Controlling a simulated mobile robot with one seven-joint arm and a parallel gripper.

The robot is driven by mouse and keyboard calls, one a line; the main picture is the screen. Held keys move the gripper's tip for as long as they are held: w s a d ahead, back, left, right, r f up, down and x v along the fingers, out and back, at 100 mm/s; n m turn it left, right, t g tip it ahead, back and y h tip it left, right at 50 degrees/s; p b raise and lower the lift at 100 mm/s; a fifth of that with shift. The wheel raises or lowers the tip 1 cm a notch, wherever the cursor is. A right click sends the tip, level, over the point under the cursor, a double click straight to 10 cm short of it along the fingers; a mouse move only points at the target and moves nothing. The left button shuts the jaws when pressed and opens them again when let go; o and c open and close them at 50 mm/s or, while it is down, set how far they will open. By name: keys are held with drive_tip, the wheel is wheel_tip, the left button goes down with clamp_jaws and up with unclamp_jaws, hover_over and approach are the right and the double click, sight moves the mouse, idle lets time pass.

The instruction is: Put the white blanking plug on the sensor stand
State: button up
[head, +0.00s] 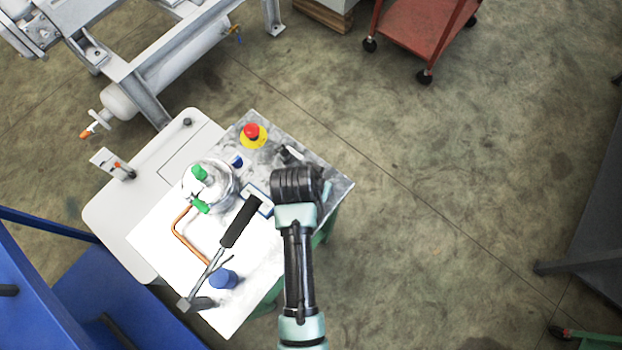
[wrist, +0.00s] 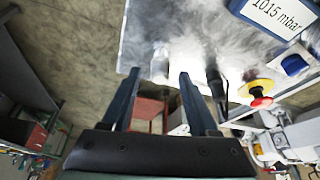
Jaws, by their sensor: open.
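My gripper (wrist: 157,76) is open, with its two dark fingers apart in the wrist view. A small pale piece (wrist: 160,64) shows between the fingertips at the edge of the metal worktop; I cannot tell whether it is the white blanking plug or whether the fingers touch it. A display reading 1015 mbar (wrist: 275,14) is at the top right of the wrist view; its box (head: 258,201) shows beside my arm in the head view. I cannot make out a sensor stand for certain. My wrist (head: 296,186) hides part of the worktop's right side.
The worktop holds a red and yellow stop button (head: 253,134), a glass vessel with green caps (head: 206,180), a bent copper pipe (head: 181,232), a black-handled tool (head: 240,222) and a blue cylinder (head: 223,279). A red cart (head: 422,35) stands beyond.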

drive_tip(key=v, duration=1.1)
drive_tip(key=w+r+n+t+y, duration=0.1)
drive_tip(key=w+r+t, duration=0.55)
drive_tip(key=r, duration=0.75)
drive_tip(key=w+r+n+t, duration=0.1)
drive_tip(key=w+r+t, duration=0.3)
drive_tip(key=w+r, duration=0.8)
drive_tip(key=s+r+t, duration=0.2)
drive_tip(key=r+t, duration=0.1)
drive_tip(key=r, duration=0.6)
drive_tip(key=s+r+t, duration=0.3)
drive_tip(key=r, duration=0.7)
drive_tip(key=s+r+n+t, duration=0.1)
drive_tip(key=s+r+t, duration=0.2)
drive_tip(key=s+r, duration=0.2)
drive_tip(key=s+d+r+n+t, duration=0.1)
drive_tip(key=s+r+t, duration=0.2)
drive_tip(key=r, duration=0.9)
drive_tip(key=s, duration=0.2)
drive_tip(key=shift+s+d+r+t+y, duration=0.2)
drive_tip(key=shift+s+d+t+y, duration=0.1)
drive_tip(key=shift+d+t, duration=0.05)
